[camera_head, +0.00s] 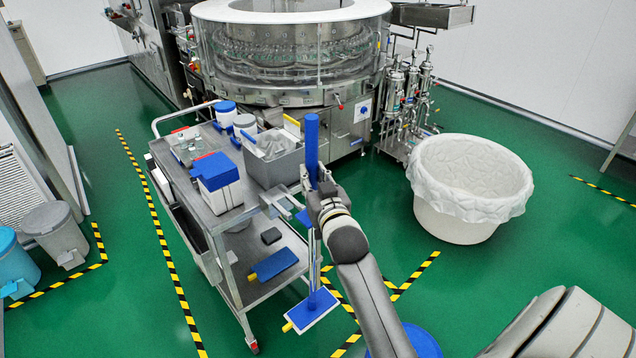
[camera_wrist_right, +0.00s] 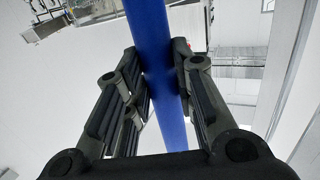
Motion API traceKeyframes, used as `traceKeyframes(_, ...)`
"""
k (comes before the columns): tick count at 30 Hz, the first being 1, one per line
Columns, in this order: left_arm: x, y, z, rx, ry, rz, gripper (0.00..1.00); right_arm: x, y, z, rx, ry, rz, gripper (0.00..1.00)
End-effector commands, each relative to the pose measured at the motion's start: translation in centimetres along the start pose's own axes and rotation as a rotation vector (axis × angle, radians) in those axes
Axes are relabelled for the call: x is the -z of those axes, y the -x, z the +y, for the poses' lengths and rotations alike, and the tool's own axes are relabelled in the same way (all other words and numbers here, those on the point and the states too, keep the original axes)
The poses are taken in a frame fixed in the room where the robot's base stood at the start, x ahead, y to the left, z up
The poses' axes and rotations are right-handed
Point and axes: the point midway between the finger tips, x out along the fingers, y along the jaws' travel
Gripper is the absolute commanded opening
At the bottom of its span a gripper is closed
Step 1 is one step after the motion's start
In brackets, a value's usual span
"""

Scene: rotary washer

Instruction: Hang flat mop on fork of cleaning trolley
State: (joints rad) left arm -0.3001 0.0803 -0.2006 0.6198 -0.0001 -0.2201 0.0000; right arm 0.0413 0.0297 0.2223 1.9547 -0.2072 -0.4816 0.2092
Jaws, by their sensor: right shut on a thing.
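The flat mop (camera_head: 311,145) is upright, with a blue handle on top, a pale lower pole and a blue and white flat head (camera_head: 312,310) low near the floor. My right gripper (camera_head: 316,190) is shut on the blue handle; the right wrist view shows the handle (camera_wrist_right: 155,65) between its two fingers (camera_wrist_right: 163,85). The cleaning trolley (camera_head: 205,205) stands just left of the mop. My gripper and the handle partly hide this spot, so I cannot tell whether mop and fork touch. My left gripper is not in view.
The trolley carries a grey box (camera_head: 275,165), blue and white containers (camera_head: 217,180) and a blue pad (camera_head: 275,264) on its lower shelf. A lined white tub (camera_head: 465,215) stands right. The rotary washer (camera_head: 290,55) is behind.

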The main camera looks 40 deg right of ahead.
Motion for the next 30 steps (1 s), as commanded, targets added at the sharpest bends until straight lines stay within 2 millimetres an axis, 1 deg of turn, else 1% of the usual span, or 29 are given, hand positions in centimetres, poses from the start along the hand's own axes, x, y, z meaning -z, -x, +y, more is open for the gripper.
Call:
traceKeyframes(1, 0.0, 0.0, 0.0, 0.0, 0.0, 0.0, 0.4, 0.3, -0.1, 0.0, 0.0, 0.001, 0.007, 0.01)
traceKeyframes(12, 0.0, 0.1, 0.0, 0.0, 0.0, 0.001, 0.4, 0.4, 0.0, 0.0, 0.001, 0.0, 0.007, 0.01)
traceKeyframes(24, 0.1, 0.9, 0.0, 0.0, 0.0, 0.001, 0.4, 0.4, 1.5, 0.0, 0.001, 0.0, 0.007, 0.01)
traceKeyframes(30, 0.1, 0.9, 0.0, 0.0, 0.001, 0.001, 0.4, 0.4, 1.6, 0.1, 0.0, 0.0, 0.008, 0.01)
